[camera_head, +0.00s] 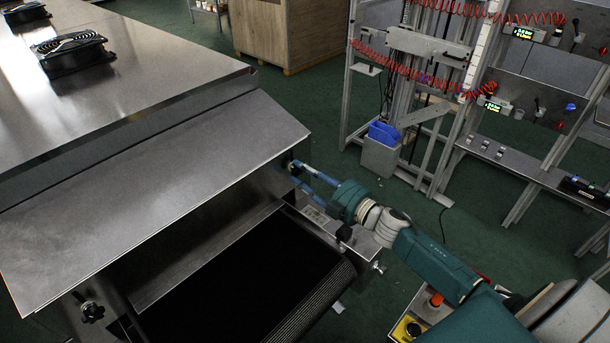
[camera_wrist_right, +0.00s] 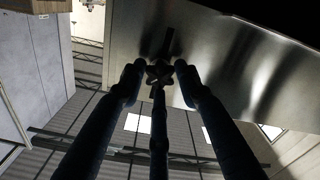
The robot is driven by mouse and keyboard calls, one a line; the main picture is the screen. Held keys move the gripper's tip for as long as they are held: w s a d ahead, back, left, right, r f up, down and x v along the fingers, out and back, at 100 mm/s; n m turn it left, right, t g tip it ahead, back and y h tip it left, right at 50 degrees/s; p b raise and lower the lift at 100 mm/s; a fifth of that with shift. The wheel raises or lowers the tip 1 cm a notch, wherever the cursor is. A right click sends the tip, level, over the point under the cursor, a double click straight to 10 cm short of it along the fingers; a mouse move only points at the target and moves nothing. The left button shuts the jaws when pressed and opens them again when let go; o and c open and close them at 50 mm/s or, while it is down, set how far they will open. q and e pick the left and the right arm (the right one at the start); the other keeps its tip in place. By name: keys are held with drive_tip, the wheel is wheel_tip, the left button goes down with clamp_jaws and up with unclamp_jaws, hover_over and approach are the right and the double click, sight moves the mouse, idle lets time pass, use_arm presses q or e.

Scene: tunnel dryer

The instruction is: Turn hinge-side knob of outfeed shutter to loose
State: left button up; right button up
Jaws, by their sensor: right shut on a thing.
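The outfeed shutter (camera_head: 160,185) is a sloped steel panel above the dark conveyor belt. A small dark star-shaped knob (camera_wrist_right: 159,73) is at its right end, between my fingertips in the right wrist view. My right gripper (camera_head: 297,172) has blue fingers and is shut on that knob, which they mostly hide in the head view. A slotted dark piece shows on the steel above the knob in the wrist view. A second black knob (camera_head: 92,311) is at the lower left, apart from my gripper. I cannot tell the knob's tightness. My left gripper is not in view.
The dark conveyor belt (camera_head: 245,283) lies below the shutter, with a metal side rail near my right arm. Fans (camera_head: 68,52) sit on the dryer's top. A rack with red coiled hoses (camera_head: 430,80) stands at the right.

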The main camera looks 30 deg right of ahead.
drive_tip(key=n, duration=0.2)
drive_tip(key=n+b, duration=0.1)
drive_tip(key=n, duration=0.1)
drive_tip(key=shift+a+r, duration=0.15)
drive_tip(key=shift+a, duration=0.05)
drive_tip(key=n+b, duration=0.1)
drive_tip(key=n, duration=0.2)
drive_tip(key=shift+n+b, duration=0.3)
drive_tip(key=shift+b, duration=0.05)
drive_tip(key=n, duration=0.2)
drive_tip(key=n+b, duration=0.1)
drive_tip(key=n, duration=0.1)
drive_tip(key=n+b, duration=0.1)
drive_tip(key=shift+s+a+f+n, duration=0.1)
drive_tip(key=shift+a+f+n, duration=0.05)
drive_tip(key=shift+f+n, duration=0.25)
drive_tip(key=shift+n+b, duration=0.3)
drive_tip(key=shift+b, duration=0.05)
drive_tip(key=shift+f, duration=0.1)
drive_tip(key=o, duration=1.1)
drive_tip(key=shift+o, duration=0.2)
